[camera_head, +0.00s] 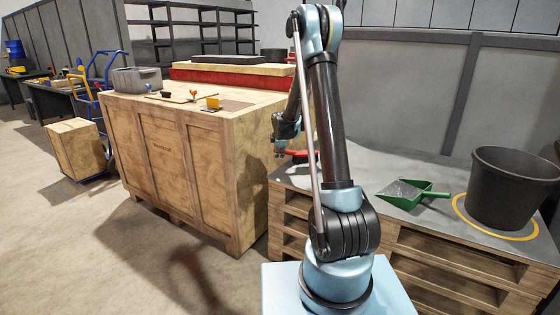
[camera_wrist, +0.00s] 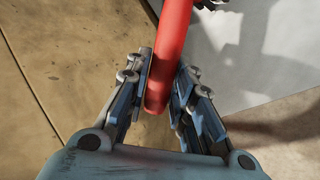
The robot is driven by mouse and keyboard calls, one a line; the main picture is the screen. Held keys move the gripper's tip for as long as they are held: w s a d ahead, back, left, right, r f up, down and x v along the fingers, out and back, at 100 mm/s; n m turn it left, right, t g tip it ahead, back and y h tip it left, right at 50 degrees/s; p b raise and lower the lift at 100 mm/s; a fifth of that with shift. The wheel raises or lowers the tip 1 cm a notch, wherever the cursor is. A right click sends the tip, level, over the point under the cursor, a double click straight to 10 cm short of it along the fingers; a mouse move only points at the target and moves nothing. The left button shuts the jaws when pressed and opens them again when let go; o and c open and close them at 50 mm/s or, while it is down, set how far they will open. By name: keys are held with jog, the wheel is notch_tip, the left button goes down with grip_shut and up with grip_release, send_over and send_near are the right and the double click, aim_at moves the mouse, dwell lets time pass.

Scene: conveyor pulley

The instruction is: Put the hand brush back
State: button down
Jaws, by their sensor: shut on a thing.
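The hand brush has a red handle (camera_wrist: 172,45), seen between the fingers of my gripper (camera_wrist: 166,75) in the wrist view. The fingers are shut on it from both sides. Dark bristles show only in part at the top edge. In the head view, my gripper (camera_head: 283,146) is partly hidden behind my arm, between the wooden crate and the pallet. A bit of the red brush (camera_head: 298,154) shows beside it, above the pallet's left end.
A green dustpan (camera_head: 430,194) and a black bucket (camera_head: 512,190) within a yellow ring (camera_head: 463,212) stand on the grey-topped pallet (camera_head: 475,232). The large wooden crate (camera_head: 165,160) carries a grey bin (camera_head: 137,79) and small tools. Grey pallet top left of the dustpan looks clear.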

notch_tip(320, 180, down, 4)
jog(key=shift+r, duration=0.2)
jog(key=c, duration=1.4)
grip_release()
jog(key=shift+r, duration=0.15)
jog(key=s+d+r+m+g, duration=0.1)
jog(key=s+d+r+m, duration=0.1)
jog(key=s+r, duration=0.65)
jog(key=s+d+r+m, duration=0.2)
jog(key=s+r, duration=0.5)
jog(key=s, duration=0.2)
jog(key=s+d+f+m+g, duration=0.1)
jog(key=s+m, duration=0.6)
jog(key=s, duration=1.2)
jog(key=s+d+f+m+g, duration=0.2)
jog(key=s+d+f+m, duration=0.2)
jog(key=s, duration=1.6)
jog(key=m, duration=0.2)
jog(key=shift+d+m, duration=0.25)
jog(key=shift+m, duration=0.15)
